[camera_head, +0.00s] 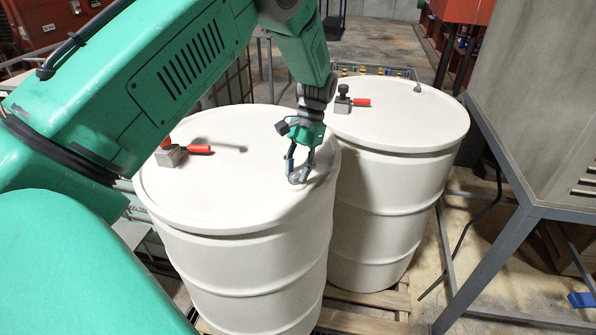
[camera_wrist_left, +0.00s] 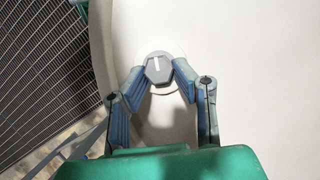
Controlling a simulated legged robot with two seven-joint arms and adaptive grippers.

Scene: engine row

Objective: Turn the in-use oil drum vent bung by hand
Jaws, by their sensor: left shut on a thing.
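Two white drums stand side by side in the head view. The near left drum (camera_head: 240,225) has a small grey vent bung (camera_head: 297,179) near the right side of its top. My left gripper (camera_head: 299,172) points down at this bung. In the left wrist view, the bung (camera_wrist_left: 158,68) is a grey knob with a white line on its face. The fingers of my left gripper (camera_wrist_left: 159,75) are shut on it from both sides. The far right drum (camera_head: 395,120) has its own small grey bung (camera_head: 417,87) at its back right. My right gripper is not in view.
A grey block with a red-handled tap (camera_head: 185,152) sits on the near drum's top, and a similar tap (camera_head: 350,100) on the far drum. The drums stand on a wooden pallet (camera_head: 360,318). A grey metal cabinet on a blue-grey frame (camera_head: 505,180) stands at the right.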

